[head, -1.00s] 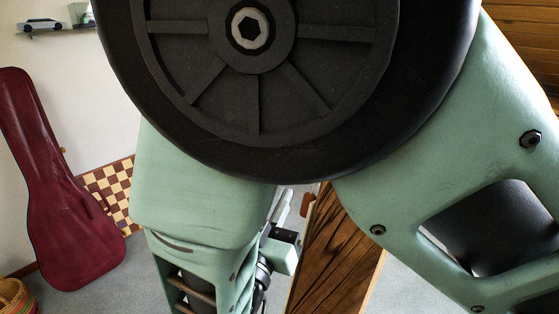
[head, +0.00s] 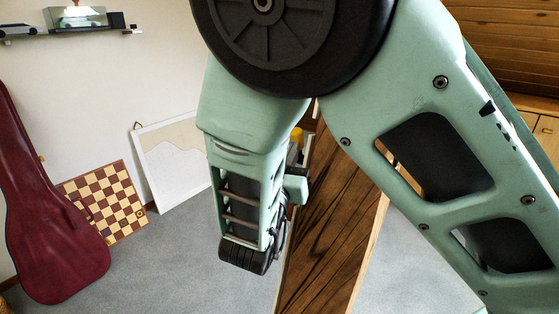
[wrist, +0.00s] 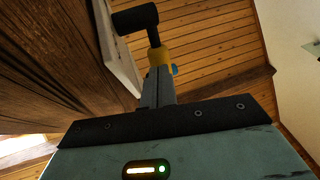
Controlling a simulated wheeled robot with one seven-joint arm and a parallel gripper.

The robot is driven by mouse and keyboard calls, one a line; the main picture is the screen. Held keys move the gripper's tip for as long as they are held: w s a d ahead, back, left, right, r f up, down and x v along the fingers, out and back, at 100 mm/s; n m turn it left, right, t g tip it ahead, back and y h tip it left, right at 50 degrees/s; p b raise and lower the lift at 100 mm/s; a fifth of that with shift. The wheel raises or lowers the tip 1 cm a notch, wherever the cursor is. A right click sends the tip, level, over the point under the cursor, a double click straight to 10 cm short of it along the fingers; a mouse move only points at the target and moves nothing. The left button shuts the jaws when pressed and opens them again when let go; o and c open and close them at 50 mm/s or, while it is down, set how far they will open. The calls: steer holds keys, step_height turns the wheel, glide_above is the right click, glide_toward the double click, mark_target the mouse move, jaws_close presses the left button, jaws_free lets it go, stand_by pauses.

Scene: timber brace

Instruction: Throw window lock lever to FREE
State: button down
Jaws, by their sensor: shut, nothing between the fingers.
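In the head view, a yellow spot (head: 296,134) shows beside the timber post, and my arm hides most of that area. No FREE marking is readable.
The wide timber post (head: 335,210) stands close to the right of my forearm. A chessboard (head: 105,203), a white framed panel (head: 172,163) and a red instrument case (head: 45,215) are along the left wall. Grey floor lies open at lower left.

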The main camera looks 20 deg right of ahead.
mark_target(301, 134)
steer(key=shift+w+r, duration=0.1)
steer(key=shift+r, duration=0.05)
stand_by(0.3)
steer(key=d+r+g+y+p, duration=0.1)
steer(key=p, duration=0.2)
steer(key=w+d+r+m+g+y+p, duration=0.1)
steer(key=g+p, duration=0.1)
steer(key=p, duration=0.1)
steer(key=d+g+y+p, duration=0.1)
steer(key=y+p, duration=0.1)
steer(key=p, duration=0.2)
steer(key=shift+w+r+m+g, duration=0.4)
steer(key=shift+w+d+f+p, duration=0.1)
steer(key=shift+w+d+p, duration=0.1)
steer(key=shift+p, duration=0.1)
steer(key=shift+d, duration=0.1)
